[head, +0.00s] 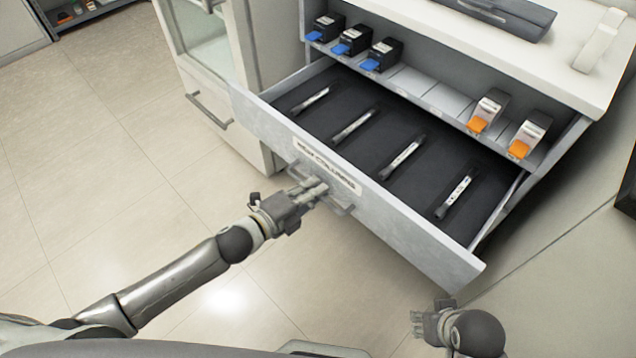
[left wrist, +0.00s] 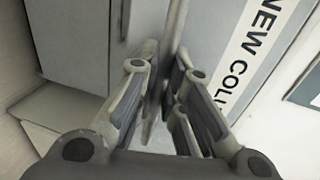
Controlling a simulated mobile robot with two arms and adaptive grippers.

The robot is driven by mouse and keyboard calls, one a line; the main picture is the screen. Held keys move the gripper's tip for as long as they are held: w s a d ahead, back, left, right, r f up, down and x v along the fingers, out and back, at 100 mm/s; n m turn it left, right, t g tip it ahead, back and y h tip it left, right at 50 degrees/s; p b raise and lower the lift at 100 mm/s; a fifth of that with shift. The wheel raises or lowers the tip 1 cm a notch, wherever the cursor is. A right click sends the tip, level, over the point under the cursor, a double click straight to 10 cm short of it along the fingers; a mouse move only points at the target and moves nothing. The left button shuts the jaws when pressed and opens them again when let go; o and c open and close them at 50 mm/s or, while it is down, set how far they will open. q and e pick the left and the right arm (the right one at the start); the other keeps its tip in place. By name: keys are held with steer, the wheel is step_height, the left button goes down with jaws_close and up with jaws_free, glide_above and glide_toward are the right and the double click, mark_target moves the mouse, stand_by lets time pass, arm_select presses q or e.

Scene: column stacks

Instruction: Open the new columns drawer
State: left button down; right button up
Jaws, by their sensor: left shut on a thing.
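The new columns drawer (head: 400,215) is pulled well out of its cabinet, and its dark inside shows several slim columns lying apart. Its front label (head: 327,166) reads as new columns, and part of it also shows in the left wrist view (left wrist: 262,45). My left gripper (head: 320,189) is shut on the drawer handle (head: 343,208). In the left wrist view my fingers (left wrist: 168,95) close around the handle bar (left wrist: 174,30). My right gripper (head: 424,324) is low at the bottom right, apart from the drawer; its finger opening is unclear.
Above the drawer, a shelf holds blue-tabbed boxes (head: 354,41) and orange-tabbed boxes (head: 489,110). A dark case (head: 505,14) and a white object (head: 597,42) stand on the white top. A glass-doored cabinet (head: 205,45) adjoins on the left. The floor (head: 100,170) at left is clear.

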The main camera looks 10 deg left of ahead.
arm_select(q)
steer(key=shift+s+a, duration=0.1)
stand_by(0.3)
steer(key=c, duration=1.5)
jaws_free()
steer(key=v, duration=1.2)
steer(key=shift+f, duration=0.1)
